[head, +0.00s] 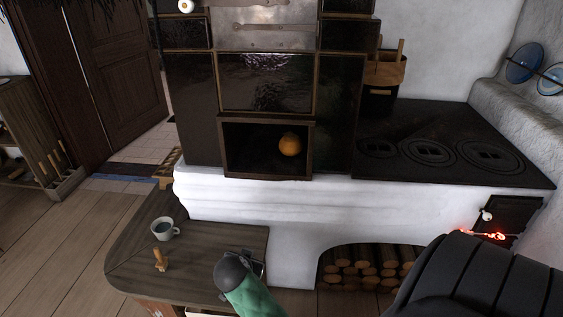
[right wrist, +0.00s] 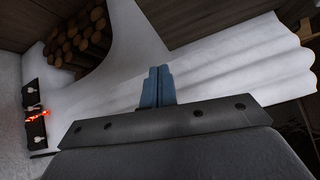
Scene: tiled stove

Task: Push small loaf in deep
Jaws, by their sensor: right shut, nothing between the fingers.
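The small loaf (head: 289,144), rounded and orange-brown, sits in the right half of a dark open niche (head: 225,150) in the tiled stove. In the head view no gripper shows clearly at the niche or touching the loaf. My right gripper (right wrist: 158,86) shows in the right wrist view with its two blue-grey fingers together and nothing between them. It is in front of the stove's white wall, and the loaf is out of that view. My left gripper cannot be made out in either view.
A dark ribbed shape covers the head view's lower right. A green piece with a dark end (head: 232,272) overlaps the wooden bench (head: 200,262), which bears a mug (head: 165,229).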

